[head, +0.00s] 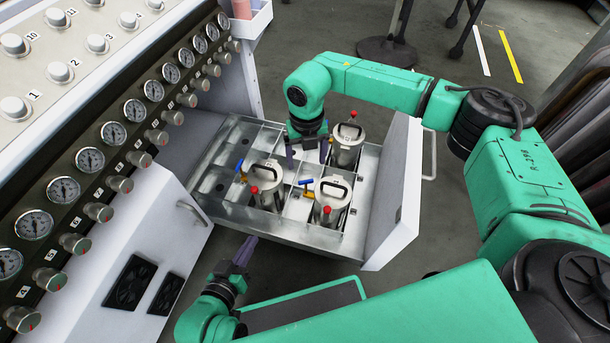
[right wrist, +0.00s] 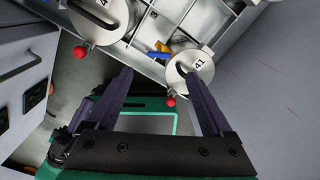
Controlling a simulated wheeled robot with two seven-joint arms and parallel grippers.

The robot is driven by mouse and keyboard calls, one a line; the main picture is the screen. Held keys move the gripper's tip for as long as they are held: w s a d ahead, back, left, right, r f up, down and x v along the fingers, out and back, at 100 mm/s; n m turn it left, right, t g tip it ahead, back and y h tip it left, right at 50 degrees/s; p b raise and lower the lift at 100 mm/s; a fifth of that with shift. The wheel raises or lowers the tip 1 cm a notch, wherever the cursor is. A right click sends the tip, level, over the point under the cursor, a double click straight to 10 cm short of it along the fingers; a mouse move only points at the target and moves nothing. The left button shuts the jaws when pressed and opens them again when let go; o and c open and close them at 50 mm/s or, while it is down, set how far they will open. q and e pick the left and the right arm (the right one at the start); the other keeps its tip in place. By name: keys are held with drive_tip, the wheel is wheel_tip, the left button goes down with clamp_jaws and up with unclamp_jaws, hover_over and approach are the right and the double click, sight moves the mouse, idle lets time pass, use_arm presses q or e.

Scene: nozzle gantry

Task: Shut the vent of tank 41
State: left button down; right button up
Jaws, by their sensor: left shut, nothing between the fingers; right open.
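Tank 41 (right wrist: 200,58) is a silver cylinder with a black handle; its label reads in the right wrist view. In the head view it appears to be the front right tank (head: 331,203). A red knob (right wrist: 170,101) sits on its near side. A blue lever (right wrist: 161,47) with a yellow part stands to its left; the lever also shows in the head view (head: 306,182). Which part is the vent, I cannot tell. My right gripper (head: 307,150) is open and empty, above the tray behind tank 41. My left gripper (head: 245,249) is shut and empty, outside the tray's near edge.
Two other tanks stand in the metal tray (head: 295,236): one at left (head: 268,188) and one at the back (head: 348,142). A white panel (head: 397,205) closes the tray's right side. The gauge cabinet (head: 135,235) is at left. Floor shows in front of the tray.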

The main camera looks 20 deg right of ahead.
sight(306, 181)
wheel_tip(306, 181, down, 9)
drive_tip(key=shift+r+b, duration=0.15)
drive_tip(key=shift+b, duration=1.05)
use_arm(q)
wheel_tip(306, 181, down, 4)
drive_tip(key=shift+r, duration=0.25)
use_arm(e)
clamp_jaws()
